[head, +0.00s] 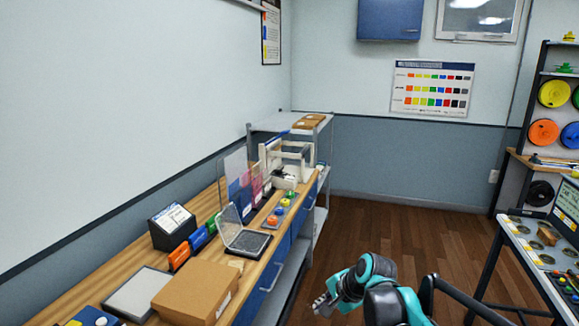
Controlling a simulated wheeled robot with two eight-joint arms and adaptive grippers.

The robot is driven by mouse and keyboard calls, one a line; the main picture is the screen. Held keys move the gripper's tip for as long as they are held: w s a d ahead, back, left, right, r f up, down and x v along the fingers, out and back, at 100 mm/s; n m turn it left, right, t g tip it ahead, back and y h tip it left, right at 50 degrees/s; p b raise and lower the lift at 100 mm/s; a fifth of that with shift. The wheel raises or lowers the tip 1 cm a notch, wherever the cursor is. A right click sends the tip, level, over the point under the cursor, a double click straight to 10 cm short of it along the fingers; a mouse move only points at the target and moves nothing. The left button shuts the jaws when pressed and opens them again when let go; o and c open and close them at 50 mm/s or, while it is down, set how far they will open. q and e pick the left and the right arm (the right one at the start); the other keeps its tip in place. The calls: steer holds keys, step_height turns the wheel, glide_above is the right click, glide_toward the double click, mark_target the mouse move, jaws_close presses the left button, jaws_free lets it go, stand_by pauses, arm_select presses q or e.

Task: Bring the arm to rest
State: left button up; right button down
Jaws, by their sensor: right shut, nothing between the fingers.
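My right arm, teal and black, rises from the bottom edge in the head view. Its gripper (325,304) hangs over the wooden floor, just right of the bench's blue front. The fingers are shut with nothing between them and touch nothing that I can see. My left gripper is not in view.
A wooden bench (196,220) along the left wall carries a cardboard box (196,292), a black display stand (172,222) and an open clear-lidded case (246,240). A table with a laptop (567,208) stands at right. The wooden floor (410,225) between is clear.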

steer(key=s+d+f+n+t+h, duration=0.1)
steer(key=s+d+n, duration=0.3)
steer(key=s, duration=0.8)
steer(key=s+d+f+n+t+h, duration=0.1)
steer(key=s+d+n, duration=0.4)
steer(key=s, duration=0.6)
steer(key=shift+s+d+f+n+h, duration=0.2)
steer(key=shift+s+f+n+h, duration=0.25)
steer(key=shift+n+h, duration=0.75)
